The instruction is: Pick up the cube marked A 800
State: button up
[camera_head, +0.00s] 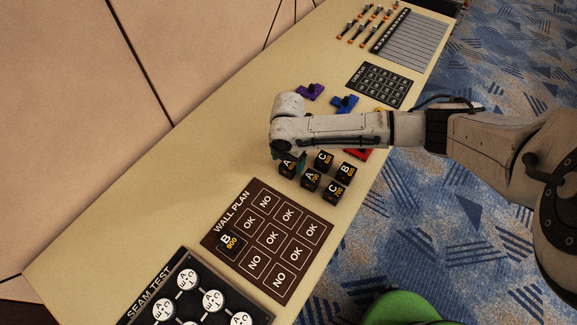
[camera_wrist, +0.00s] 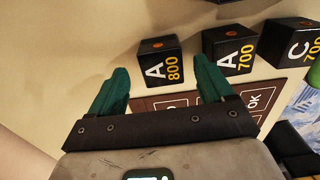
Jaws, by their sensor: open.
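The black cube marked A 800 (camera_wrist: 159,62) stands on the table in the wrist view, just beyond and between my green fingertips. It also shows in the head view (camera_head: 287,168), partly covered by my gripper. My gripper (camera_wrist: 157,82) is open and empty, with its fingers apart and the cube ahead of the gap. In the head view my gripper's fingers are mostly hidden by my wrist.
The cube A 700 (camera_wrist: 229,51) stands close to the right of A 800, with cube C 700 (camera_wrist: 295,42) beyond it. Several black cubes form a cluster. The wall plan board (camera_head: 291,212) lies in front, holding a B 800 cube (camera_head: 231,243). Colored pieces lie behind my arm.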

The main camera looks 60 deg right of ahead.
aim_at(289, 164)
jog(key=shift+s+f, duration=0.1)
jog(key=shift+f, duration=1.7)
jog(key=shift+c, duration=0.5)
jog(key=c, duration=1)
jog(key=shift+o, duration=0.2)
jog(key=shift+r, duration=0.1)
